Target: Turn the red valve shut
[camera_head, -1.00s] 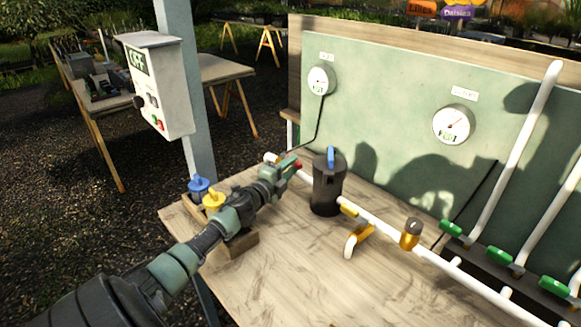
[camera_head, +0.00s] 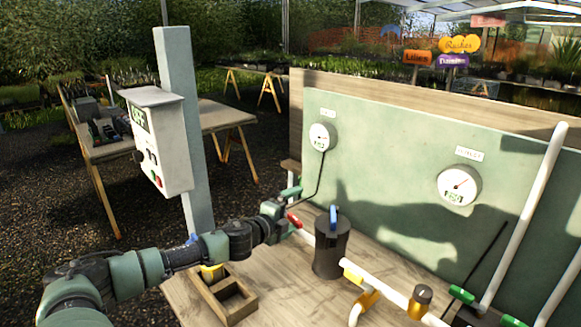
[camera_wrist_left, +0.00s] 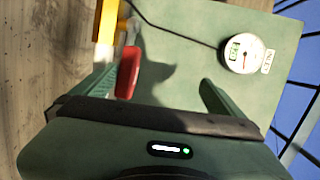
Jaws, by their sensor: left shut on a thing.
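The red valve handle (camera_head: 294,220) sits at the left end of the white pipe (camera_head: 394,294), left of the black canister. In the left wrist view the red handle (camera_wrist_left: 128,72) lies between the fingers of my left gripper (camera_wrist_left: 155,88), nearer the left finger. The valve's body is mostly hidden by the gripper in the head view. My right gripper is in neither view.
A black canister (camera_head: 331,252) with a blue top handle stands close to the right. Two round gauges (camera_head: 323,137) (camera_head: 459,185) hang on the green panel (camera_head: 390,160). A control box (camera_head: 158,140) on a post and a wooden tray (camera_head: 233,312) are near my arm.

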